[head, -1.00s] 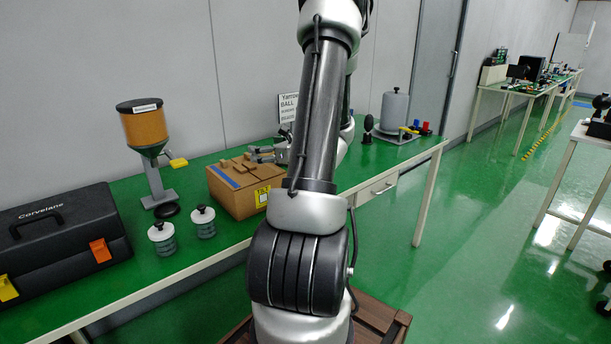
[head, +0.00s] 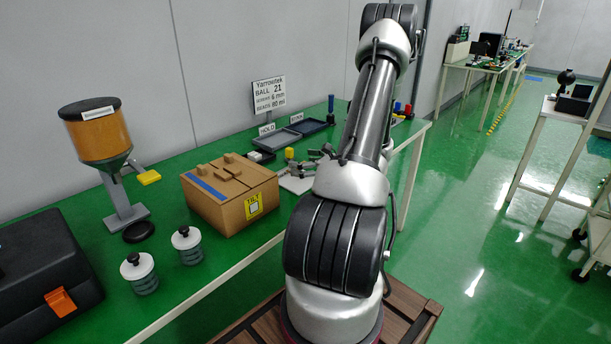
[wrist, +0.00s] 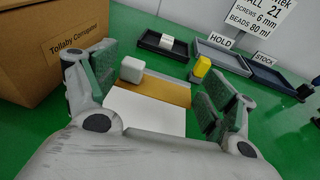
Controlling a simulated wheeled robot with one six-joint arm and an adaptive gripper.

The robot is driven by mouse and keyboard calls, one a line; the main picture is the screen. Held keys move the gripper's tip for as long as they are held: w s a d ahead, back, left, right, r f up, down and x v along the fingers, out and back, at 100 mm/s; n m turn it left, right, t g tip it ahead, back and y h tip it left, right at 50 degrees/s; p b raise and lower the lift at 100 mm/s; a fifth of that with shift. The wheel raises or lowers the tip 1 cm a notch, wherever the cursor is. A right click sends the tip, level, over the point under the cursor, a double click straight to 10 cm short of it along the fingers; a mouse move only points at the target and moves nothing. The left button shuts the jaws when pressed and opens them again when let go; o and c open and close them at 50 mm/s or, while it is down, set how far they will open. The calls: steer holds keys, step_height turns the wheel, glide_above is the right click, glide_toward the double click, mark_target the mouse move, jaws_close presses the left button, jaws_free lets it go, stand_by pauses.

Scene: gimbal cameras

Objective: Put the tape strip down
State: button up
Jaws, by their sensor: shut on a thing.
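The tape strip (wrist: 162,88) is a flat ochre-brown band in the wrist view. It spans the space between the two green-padded fingers of my gripper (wrist: 164,85), which is shut on it at its ends. A white flat sheet (wrist: 140,112) lies under and in front of the strip, with a grey edge behind. How far the strip is above the sheet cannot be told. In the head view my gripper (head: 314,162) is low over the green table, right of the cardboard box (head: 232,208); the strip is not clear there.
A white block (wrist: 132,68) and a yellow bottle-like thing (wrist: 201,68) stand just behind the strip. Dark trays labelled HOLD (head: 275,142) and STOCK (head: 308,127) lie further back, with a sign (head: 268,92) behind. The box wall stands close on the left.

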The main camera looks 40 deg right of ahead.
mark_target(304, 182)
steer(key=shift+f, duration=2.3)
steer(key=o, duration=0.6)
steer(key=shift+f, duration=0.15)
